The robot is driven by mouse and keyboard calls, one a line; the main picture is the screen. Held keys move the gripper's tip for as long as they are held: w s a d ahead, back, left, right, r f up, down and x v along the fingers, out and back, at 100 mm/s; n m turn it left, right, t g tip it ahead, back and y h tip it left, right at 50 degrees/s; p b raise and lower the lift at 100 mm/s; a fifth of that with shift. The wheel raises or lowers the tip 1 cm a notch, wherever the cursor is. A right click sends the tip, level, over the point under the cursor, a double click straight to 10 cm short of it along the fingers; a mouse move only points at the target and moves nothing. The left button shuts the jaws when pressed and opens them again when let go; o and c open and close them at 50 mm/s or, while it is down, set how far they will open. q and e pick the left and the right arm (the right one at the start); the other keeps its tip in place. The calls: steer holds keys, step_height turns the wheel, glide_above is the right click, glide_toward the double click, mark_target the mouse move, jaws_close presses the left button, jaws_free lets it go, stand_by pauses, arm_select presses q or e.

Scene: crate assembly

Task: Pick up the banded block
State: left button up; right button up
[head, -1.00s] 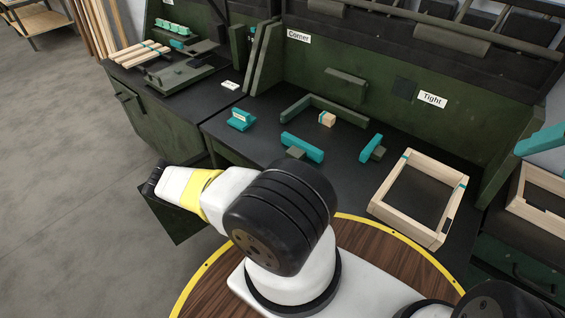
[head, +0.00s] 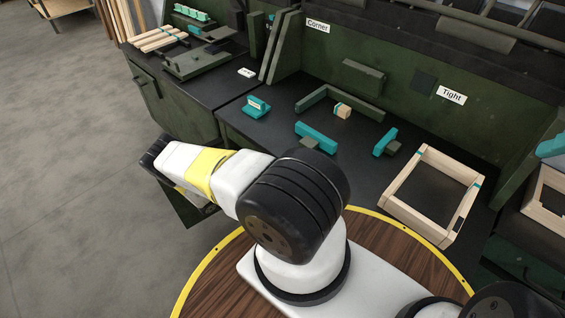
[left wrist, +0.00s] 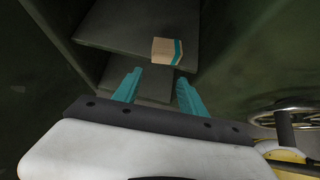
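A pale wooden block with a teal band (left wrist: 167,51) sits on a dark shelf (left wrist: 120,35) in the left wrist view, near its front edge. My left gripper (left wrist: 160,77) is open, with its two teal fingers apart and nothing between them. The fingers point toward the block, which lies just beyond the tips. In the head view my left arm reaches down to the left, and its gripper is hidden. A small wooden block with a teal edge (head: 343,111) also sits on the bench; I cannot tell whether it is a different one. My right gripper is not in view.
In the left wrist view a lower shelf (left wrist: 150,92) lies below, with dark green walls on both sides. On the bench are a wooden frame (head: 437,157), teal-topped pieces (head: 316,137) and a green corner fence (head: 345,98). Open floor (head: 70,200) lies at the left.

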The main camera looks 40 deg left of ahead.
arm_select(q)
steer(key=o, duration=0.6)
steer(key=w, duration=0.2)
steer(key=w+g, duration=0.1)
steer(key=w, duration=0.1)
steer(key=w+d+r+g, duration=0.1)
steer(key=shift+w+n, duration=0.3)
steer(key=shift+w, duration=0.1)
steer(key=shift+c, duration=0.2)
steer(key=shift+w+d+f+n+g+y, duration=0.15)
steer(key=shift+w+f+n+g+y, duration=0.15)
steer(key=shift+w+f+g, duration=0.85)
steer(key=shift+w+d+f+n+g+y, duration=0.1)
steer(key=shift+w+f+n+g+y, duration=0.2)
steer(key=shift+w+f+g, duration=0.8)
